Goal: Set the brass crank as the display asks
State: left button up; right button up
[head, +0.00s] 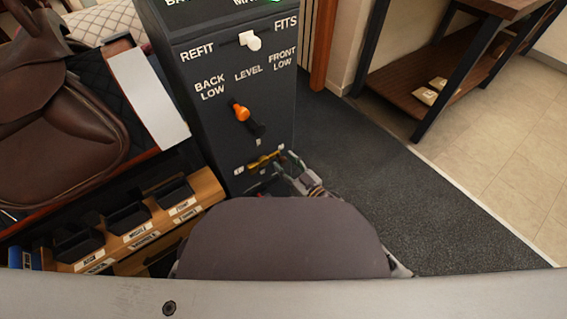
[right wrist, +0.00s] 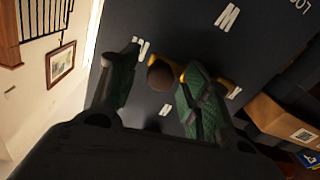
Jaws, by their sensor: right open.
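The brass crank (head: 265,160) sits low on the front of the dark cabinet, lying roughly sideways with small labels around it that are too small to read. In the right wrist view its round brown knob (right wrist: 160,74) is between my right gripper's fingers, with brass showing beside the right finger. My right gripper (head: 277,173) is open at the crank; in the wrist view (right wrist: 160,66) I cannot tell whether either finger touches it. The display's wording cannot be read; only cut-off lettering shows at the cabinet's top edge. My left gripper is not in view.
Above the crank are an orange-knobbed lever (head: 241,112) under BACK LOW, LEVEL and FRONT LOW, and a white knob (head: 251,41) between REFIT and FITS. A brown saddle (head: 50,100) and a wooden rack (head: 205,187) stand left. The dark floor mat (head: 365,170) is clear.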

jog(key=shift+x, duration=0.9)
grip_shut()
